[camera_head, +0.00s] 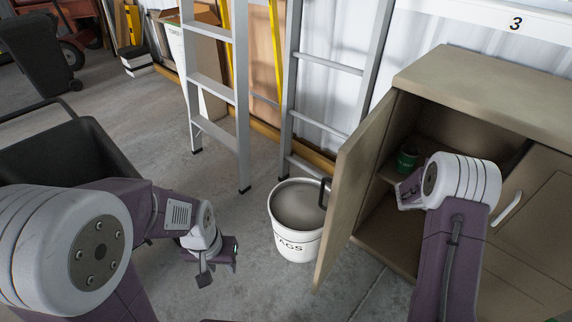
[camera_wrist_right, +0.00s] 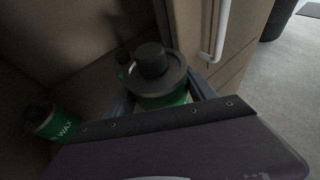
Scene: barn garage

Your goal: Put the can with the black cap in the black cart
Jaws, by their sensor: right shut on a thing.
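In the right wrist view, a green can with a black cap (camera_wrist_right: 158,72) stands between the fingers of my right gripper (camera_wrist_right: 160,92), which is shut on it. In the head view my right gripper (camera_head: 408,191) is at the opening of the cabinet; the held can cannot be made out there. A second green can, labelled WAX (camera_wrist_right: 52,122), is to the left in the wrist view. One green can (camera_head: 407,159) shows on the cabinet shelf in the head view. The black cart (camera_head: 75,150) is at the left. My left gripper (camera_head: 219,268) is open and empty over the floor.
The tan cabinet (camera_head: 480,85) has its left door (camera_head: 352,185) swung open. A white bucket (camera_head: 297,240) stands just left of that door. Ladders (camera_head: 240,90) lean on the wall behind. Another dark item (camera_wrist_right: 123,58) is behind the held can.

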